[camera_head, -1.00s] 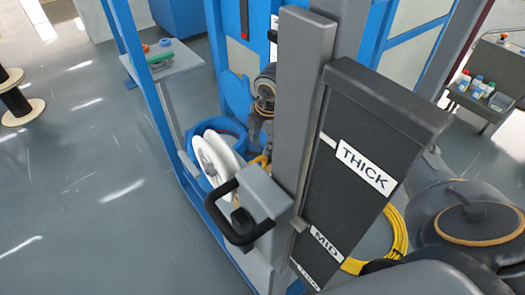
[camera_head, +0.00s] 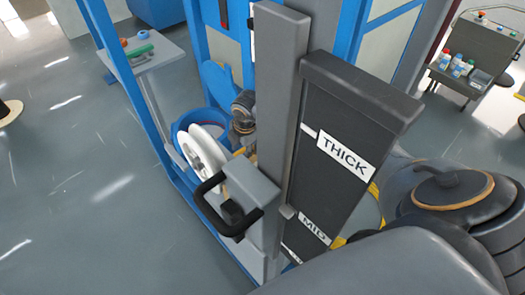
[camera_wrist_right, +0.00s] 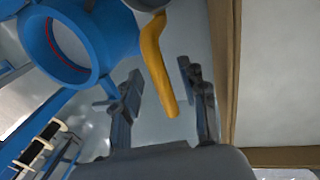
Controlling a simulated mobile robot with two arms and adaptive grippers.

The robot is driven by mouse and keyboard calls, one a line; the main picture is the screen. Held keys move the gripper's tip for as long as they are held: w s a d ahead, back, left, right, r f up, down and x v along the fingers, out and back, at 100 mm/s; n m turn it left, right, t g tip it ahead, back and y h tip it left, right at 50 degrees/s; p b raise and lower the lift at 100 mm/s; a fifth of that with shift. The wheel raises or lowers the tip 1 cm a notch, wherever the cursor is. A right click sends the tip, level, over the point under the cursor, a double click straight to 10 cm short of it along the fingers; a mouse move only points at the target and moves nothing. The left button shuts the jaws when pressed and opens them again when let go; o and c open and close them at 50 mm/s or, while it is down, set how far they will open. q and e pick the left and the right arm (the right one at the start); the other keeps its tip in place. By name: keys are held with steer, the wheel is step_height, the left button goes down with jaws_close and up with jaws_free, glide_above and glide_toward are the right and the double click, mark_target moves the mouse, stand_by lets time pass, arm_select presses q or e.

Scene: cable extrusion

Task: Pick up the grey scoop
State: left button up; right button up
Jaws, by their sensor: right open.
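I cannot make out a grey scoop in either view. My right gripper (camera_wrist_right: 162,92) is open in the right wrist view, with its two dark fingers apart and nothing held. A bent yellow bar (camera_wrist_right: 155,60) shows between and beyond the fingers; I cannot tell whether it touches them. In the head view my right arm fills the lower right, and I cannot clearly make out its gripper. My left gripper is in neither view.
A dark panel marked THICK and MID (camera_head: 345,155) and a grey post (camera_head: 278,90) block much of the head view. Behind stand a white reel (camera_head: 203,150) and a blue frame (camera_head: 125,75). A bottle cart (camera_head: 440,85) is at the upper right. Grey floor is free at left.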

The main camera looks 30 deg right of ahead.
steer(key=shift+w+f, duration=0.1)
steer(key=shift+f, duration=0.65)
jaws_close()
steer(key=shift+r, duration=0.1)
